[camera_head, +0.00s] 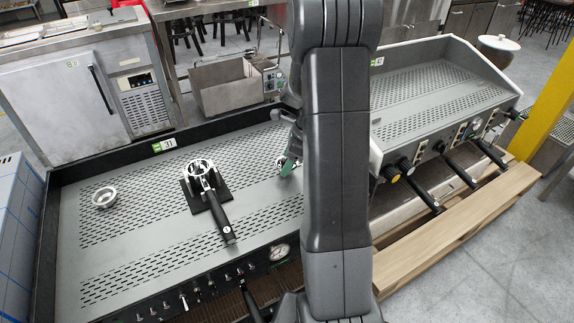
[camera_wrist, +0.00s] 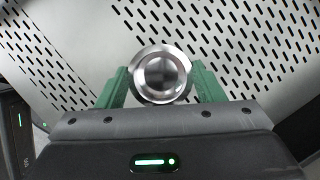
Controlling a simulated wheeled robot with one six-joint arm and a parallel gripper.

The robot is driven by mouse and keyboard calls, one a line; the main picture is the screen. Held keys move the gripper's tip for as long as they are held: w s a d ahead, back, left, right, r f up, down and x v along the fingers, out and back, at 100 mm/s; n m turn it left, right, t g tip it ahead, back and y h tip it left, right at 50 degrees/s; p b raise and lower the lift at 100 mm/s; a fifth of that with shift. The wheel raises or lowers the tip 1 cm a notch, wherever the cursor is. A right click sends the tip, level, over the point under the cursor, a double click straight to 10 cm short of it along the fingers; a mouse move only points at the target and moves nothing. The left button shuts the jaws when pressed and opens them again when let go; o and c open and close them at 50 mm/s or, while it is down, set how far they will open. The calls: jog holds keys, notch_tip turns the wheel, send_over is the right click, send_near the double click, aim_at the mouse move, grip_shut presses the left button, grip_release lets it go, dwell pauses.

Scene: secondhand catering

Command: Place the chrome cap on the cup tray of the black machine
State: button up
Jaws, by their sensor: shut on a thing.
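The chrome cap (camera_wrist: 162,76), round and shiny with a dark centre, sits between the green fingers of my gripper (camera_wrist: 163,84) in the wrist view. My gripper is shut on it, above a perforated metal surface. In the head view my gripper (camera_head: 289,162) shows only in part at the left edge of my arm, over the right part of the cup tray; the cap is hidden there. The cup tray (camera_head: 140,245) is the perforated grey top of the black machine (camera_head: 49,235). The gap between cap and tray cannot be told.
A small metal ring-shaped cup (camera_head: 104,196) stands on the tray's left part. A portafilter with a black handle (camera_head: 219,217) lies mid-tray with a black square piece (camera_head: 187,196). Tray around them is bare. A second machine (camera_head: 440,90) stands right, beyond my arm.

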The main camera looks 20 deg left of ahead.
jog(key=shift+f, duration=0.75)
jog(key=shift+f, duration=0.1)
jog(key=o, duration=0.9)
jog(key=shift+o, duration=0.2)
jog(key=p+v, duration=0.2)
jog(key=v, duration=1)
